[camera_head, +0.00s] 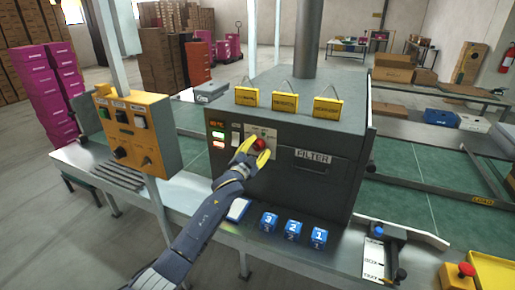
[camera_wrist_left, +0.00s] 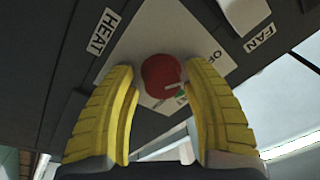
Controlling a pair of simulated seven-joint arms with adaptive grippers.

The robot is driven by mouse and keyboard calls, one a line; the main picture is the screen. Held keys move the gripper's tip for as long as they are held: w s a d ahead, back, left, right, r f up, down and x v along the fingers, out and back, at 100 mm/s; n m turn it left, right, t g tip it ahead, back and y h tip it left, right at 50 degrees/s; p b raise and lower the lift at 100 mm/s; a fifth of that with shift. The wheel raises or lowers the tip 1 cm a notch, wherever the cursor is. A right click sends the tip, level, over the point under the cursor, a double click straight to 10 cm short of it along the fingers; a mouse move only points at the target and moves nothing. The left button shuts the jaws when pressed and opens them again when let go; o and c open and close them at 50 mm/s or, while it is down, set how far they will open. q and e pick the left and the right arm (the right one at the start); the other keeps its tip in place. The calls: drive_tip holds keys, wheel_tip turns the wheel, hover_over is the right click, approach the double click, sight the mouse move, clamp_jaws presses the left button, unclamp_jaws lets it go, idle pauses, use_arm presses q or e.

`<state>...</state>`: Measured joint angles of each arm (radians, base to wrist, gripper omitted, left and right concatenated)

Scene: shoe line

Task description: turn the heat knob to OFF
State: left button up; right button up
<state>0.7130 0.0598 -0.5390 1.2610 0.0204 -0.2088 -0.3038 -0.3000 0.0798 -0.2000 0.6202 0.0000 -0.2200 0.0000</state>
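A small pale and green mark shows at the knob's lower right; I cannot tell the exact setting. My left gripper (camera_head: 252,153) is open, its fingers on either side of the knob, with a gap at least on the left. My right gripper is not in view.
An orange control box (camera_head: 136,132) stands left of the oven. Blue numbered blocks (camera_head: 294,230) lie on the ledge below the left arm's right side. A FAN label (camera_wrist_left: 259,37) and a pale part are near the knob. Yellow signs (camera_head: 285,102) stand on the oven top.

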use_arm(q)
drive_tip(key=shift+o, duration=0.9)
drive_tip(key=v, duration=1.2)
